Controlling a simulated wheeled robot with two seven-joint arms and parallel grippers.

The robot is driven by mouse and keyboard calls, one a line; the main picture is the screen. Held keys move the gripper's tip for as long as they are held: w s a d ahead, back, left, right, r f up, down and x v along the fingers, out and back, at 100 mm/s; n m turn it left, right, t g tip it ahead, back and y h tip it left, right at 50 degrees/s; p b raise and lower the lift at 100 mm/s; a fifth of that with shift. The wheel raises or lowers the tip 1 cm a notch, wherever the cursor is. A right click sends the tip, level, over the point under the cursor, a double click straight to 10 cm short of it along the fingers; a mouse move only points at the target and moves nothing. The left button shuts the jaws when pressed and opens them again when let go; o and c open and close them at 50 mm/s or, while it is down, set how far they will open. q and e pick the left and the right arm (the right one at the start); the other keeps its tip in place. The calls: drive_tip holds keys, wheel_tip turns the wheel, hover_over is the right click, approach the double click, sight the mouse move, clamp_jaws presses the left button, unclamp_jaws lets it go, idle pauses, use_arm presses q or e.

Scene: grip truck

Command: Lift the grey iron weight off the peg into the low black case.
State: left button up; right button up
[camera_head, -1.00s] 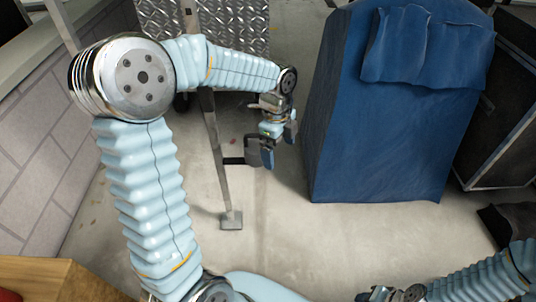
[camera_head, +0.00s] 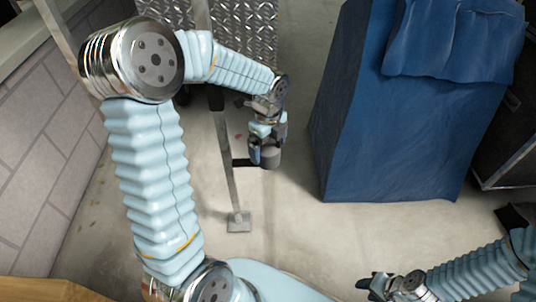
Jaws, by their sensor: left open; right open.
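The grey iron weight (camera_head: 271,159) is a short cylinder at the end of a black peg (camera_head: 241,162) that sticks out sideways from a thin metal upright. My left gripper (camera_head: 262,151) is open at the weight, its fingers beside and partly over it. Whether they touch it I cannot tell. My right gripper (camera_head: 372,286) is open and empty, low at the right, far from the weight. A dark object at the right edge (camera_head: 513,214), partly cut off and partly behind my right arm, may be the low black case; its inside does not show.
A tall stack under a blue cover (camera_head: 400,140) stands right of the weight. The upright's foot (camera_head: 239,222) rests on the concrete floor. Diamond plate (camera_head: 245,35) is behind, a block wall (camera_head: 50,160) at left. A dark case (camera_head: 505,140) stands far right.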

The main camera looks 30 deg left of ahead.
use_arm(q)
drive_tip(key=shift+f, duration=0.45)
drive_tip(key=shift+c, duration=0.5)
clamp_jaws()
drive_tip(key=shift+r, duration=0.1)
